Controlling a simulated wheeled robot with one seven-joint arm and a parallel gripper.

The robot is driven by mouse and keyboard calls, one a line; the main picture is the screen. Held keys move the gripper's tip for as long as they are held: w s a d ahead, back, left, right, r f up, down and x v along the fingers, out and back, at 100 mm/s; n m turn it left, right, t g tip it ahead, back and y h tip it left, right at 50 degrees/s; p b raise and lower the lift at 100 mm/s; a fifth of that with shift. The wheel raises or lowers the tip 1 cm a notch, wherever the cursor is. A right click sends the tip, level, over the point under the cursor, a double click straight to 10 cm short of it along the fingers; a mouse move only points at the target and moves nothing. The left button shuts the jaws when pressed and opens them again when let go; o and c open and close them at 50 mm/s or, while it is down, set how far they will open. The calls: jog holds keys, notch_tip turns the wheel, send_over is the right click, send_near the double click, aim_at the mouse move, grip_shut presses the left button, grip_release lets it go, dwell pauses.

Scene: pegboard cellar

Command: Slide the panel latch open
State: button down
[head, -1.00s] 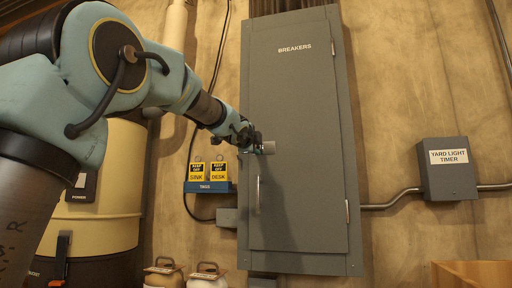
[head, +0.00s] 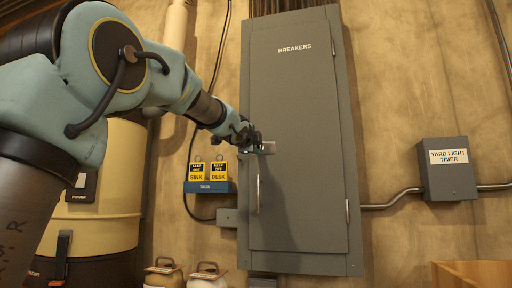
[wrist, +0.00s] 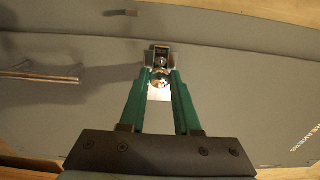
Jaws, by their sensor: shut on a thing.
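The grey breaker panel (head: 300,100), labelled BREAKERS, is on the wall with its door shut. Its latch (head: 269,147) is a small metal piece at the door's left edge, above the handle. In the wrist view the latch (wrist: 160,52) shows as a small bracket with a shiny round knob (wrist: 158,80). My gripper (head: 257,147) is at the latch. In the wrist view its green fingers (wrist: 159,88) are shut on the knob, one on each side. The fingers and wrist hide part of the latch in the head view.
The vertical door handle (head: 257,195) is just below my gripper. A blue tag holder (head: 208,187) with yellow tags is left of the panel. A grey yard light timer box (head: 447,168) is at right.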

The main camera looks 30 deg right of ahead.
aim_at(269, 148)
jog(key=shift+s+d+f+b, duration=0.25)
jog(key=shift+s+d+b, duration=0.55)
jog(key=shift+b, duration=0.45)
jog(key=shift+s+d+r+b, duration=0.1)
jog(key=shift+s+d+b, duration=0.25)
jog(key=shift+d+b, duration=0.05)
jog(key=shift+r, duration=0.15)
jog(key=c, duration=0.6)
grip_release()
jog(key=shift+d, duration=0.1)
